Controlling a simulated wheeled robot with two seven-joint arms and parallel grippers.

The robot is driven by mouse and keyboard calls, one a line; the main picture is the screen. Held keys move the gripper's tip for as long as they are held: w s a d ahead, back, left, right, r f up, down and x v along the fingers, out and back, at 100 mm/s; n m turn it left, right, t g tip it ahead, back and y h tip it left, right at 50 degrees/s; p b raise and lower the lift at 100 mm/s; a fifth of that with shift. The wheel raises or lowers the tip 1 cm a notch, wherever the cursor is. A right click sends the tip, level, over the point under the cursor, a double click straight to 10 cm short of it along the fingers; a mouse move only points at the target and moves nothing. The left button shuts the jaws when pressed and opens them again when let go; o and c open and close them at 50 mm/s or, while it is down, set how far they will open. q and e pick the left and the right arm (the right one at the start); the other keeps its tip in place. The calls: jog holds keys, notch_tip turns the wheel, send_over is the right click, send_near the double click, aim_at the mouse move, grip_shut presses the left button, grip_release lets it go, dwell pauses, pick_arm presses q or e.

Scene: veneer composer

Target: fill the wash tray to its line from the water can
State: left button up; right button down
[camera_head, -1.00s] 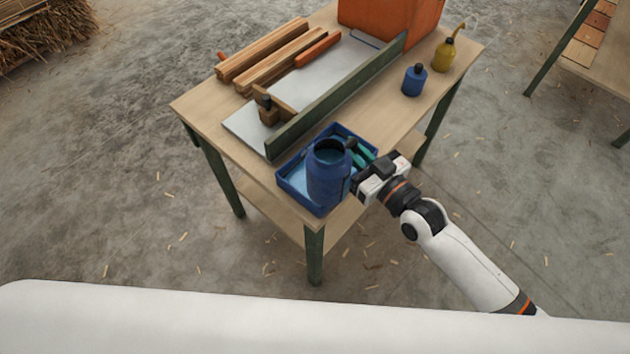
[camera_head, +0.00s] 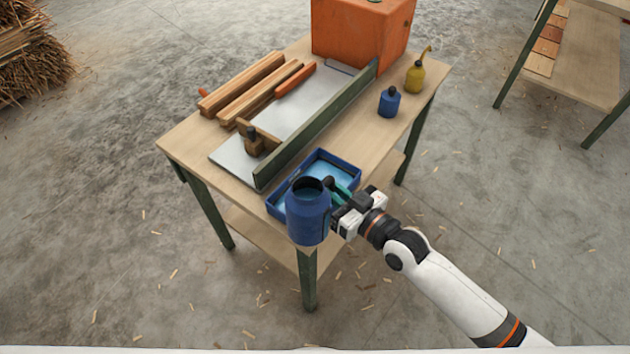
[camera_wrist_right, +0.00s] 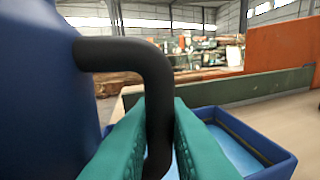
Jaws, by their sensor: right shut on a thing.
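The blue water can (camera_head: 308,218) looks upright in the head view, its open top showing a blue-grey inside. It stands out in front of the wash tray (camera_head: 354,165) and hides the tray's near corner; I cannot tell whether they touch. The blue tray has light blue water across its floor; I cannot make out its line. My right gripper (camera_head: 338,190) is shut on the can's black handle (camera_wrist_right: 158,85). In the right wrist view its green fingers (camera_wrist_right: 158,145) flank the handle, with the can's side (camera_wrist_right: 40,90) at left. My left gripper is not in view.
The bench (camera_head: 185,145) holds a grey metal plate with a green fence (camera_head: 318,125), wood strips (camera_head: 242,84) and an orange box (camera_head: 350,35) at the back. A blue bottle (camera_head: 389,102) and a yellow oil can (camera_head: 415,76) stand right of the fence.

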jog(key=shift+w+f+m+g+h+p, duration=0.1)
jog(key=shift+w+m+g+h+p, duration=0.15)
jog(key=shift+m+g+p, duration=0.35)
jog(key=shift+w+f+m+g+h+p, duration=0.1)
jog(key=shift+m+g+h+p, duration=0.25)
jog(key=shift+p, duration=0.4)
jog(key=shift+w+f+m+g+p, duration=0.1)
jog(key=shift+f+m+g+p, duration=0.5)
jog(key=shift+m+p, duration=0.2)
jog(key=shift+w+f+g+p, duration=0.1)
jog(key=shift+g+p, duration=0.25)
jog(key=shift+p, duration=0.05)
jog(key=shift+s+f+m+g+h+p, duration=0.15)
jog(key=shift+s+m+g+h+p, duration=0.2)
jog(key=shift+m+g+p, duration=0.45)
jog(key=shift+s+f+m+g+p, duration=0.25)
jog(key=shift+s+g+p, duration=0.3)
jog(key=shift+p, duration=0.4)
jog(key=shift+s+a+r+m+g+p, duration=0.1)
jog(key=shift+s+r+m+g+p, duration=0.4)
jog(key=shift+p, duration=0.85)
dwell(2.3)
